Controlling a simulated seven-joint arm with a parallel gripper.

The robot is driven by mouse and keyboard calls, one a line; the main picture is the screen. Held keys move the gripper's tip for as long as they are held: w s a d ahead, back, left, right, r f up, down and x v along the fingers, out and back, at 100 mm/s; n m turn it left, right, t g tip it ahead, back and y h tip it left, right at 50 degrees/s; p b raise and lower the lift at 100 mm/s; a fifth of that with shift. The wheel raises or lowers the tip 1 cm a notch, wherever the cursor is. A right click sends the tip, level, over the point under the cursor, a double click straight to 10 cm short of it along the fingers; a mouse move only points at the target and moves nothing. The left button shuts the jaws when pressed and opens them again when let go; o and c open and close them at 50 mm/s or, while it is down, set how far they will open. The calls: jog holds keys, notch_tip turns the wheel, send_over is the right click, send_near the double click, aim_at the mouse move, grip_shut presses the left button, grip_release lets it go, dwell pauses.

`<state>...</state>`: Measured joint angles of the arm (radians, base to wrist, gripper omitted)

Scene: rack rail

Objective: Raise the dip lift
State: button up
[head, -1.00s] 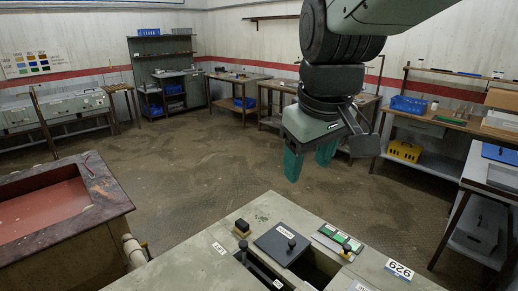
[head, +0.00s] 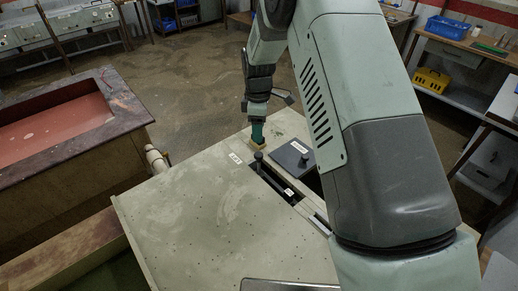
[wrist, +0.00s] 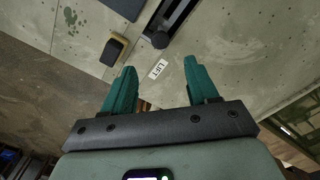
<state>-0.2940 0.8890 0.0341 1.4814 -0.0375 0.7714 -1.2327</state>
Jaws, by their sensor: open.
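The knob also shows in the wrist view (wrist: 160,40), just beyond the label. My gripper (head: 257,137) points down over the far edge of the console, near the knob. In the wrist view its two green fingers (wrist: 160,66) are apart with nothing between them. The knob lies ahead of the fingertips, apart from them.
A small black-topped yellow block (wrist: 115,48) sits left of the knob in the wrist view. A dark plate with its own knob (head: 293,155) lies right of the slot. A tank with a dark rim (head: 128,103) and red inside stands left. My arm covers the console's right side.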

aim_at(259, 154)
notch_tip(259, 154, down, 10)
jog(key=shift+f, duration=0.15)
dwell(0.3)
grip_shut()
